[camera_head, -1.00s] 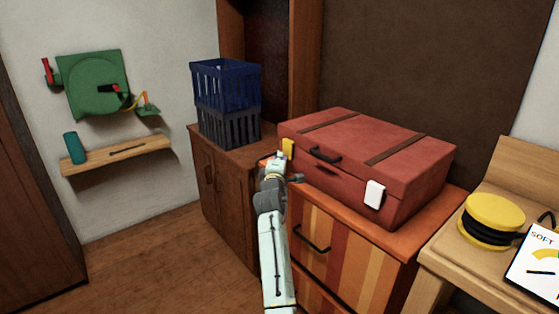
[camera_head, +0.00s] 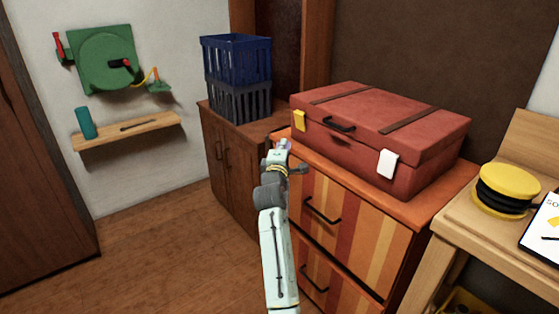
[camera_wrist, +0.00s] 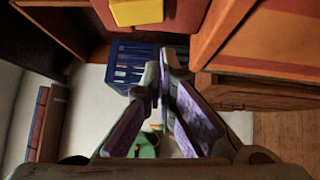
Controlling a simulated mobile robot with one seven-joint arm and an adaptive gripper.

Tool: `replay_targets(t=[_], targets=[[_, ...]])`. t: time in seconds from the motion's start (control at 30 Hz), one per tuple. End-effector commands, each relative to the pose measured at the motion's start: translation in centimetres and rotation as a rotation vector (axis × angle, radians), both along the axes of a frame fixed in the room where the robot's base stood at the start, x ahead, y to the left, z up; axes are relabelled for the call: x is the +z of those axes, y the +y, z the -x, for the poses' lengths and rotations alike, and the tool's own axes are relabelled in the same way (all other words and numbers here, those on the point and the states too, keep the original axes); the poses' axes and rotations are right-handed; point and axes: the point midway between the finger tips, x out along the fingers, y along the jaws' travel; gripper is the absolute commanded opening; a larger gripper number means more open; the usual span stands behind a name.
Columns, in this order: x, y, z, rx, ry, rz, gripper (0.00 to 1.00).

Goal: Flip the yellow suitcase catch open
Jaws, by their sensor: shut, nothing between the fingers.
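The red suitcase (camera_head: 362,118) lies closed on the striped drawer cabinet. Its yellow catch (camera_head: 299,120) is at the left of its front face, upright against it. The yellow catch also shows at the top edge of the wrist view (camera_wrist: 136,12), partly cut off. My gripper (camera_head: 283,147) is below and slightly left of the yellow catch, apart from it, by the cabinet's front left edge. In the wrist view its fingers (camera_wrist: 160,72) are together and empty. A white catch (camera_head: 388,163) is at the right of the suitcase front.
The striped cabinet (camera_head: 365,226) stands under the suitcase. Blue and dark crates (camera_head: 236,75) are stacked on the brown cabinet (camera_head: 225,165) at left. A wooden table (camera_head: 475,235) at right holds a yellow and black round object (camera_head: 507,188). The floor at left is open.

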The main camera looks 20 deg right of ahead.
Motion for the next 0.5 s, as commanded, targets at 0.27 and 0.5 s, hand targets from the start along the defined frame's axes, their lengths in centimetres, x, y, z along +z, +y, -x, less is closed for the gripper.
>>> replay_targets(t=[0.27,0.5], targets=[[-0.8,1.9,4.0,0.001,-0.002,0.001,0.00],[-0.7,2.3,4.8,0.001,-0.002,0.001,0.00]])
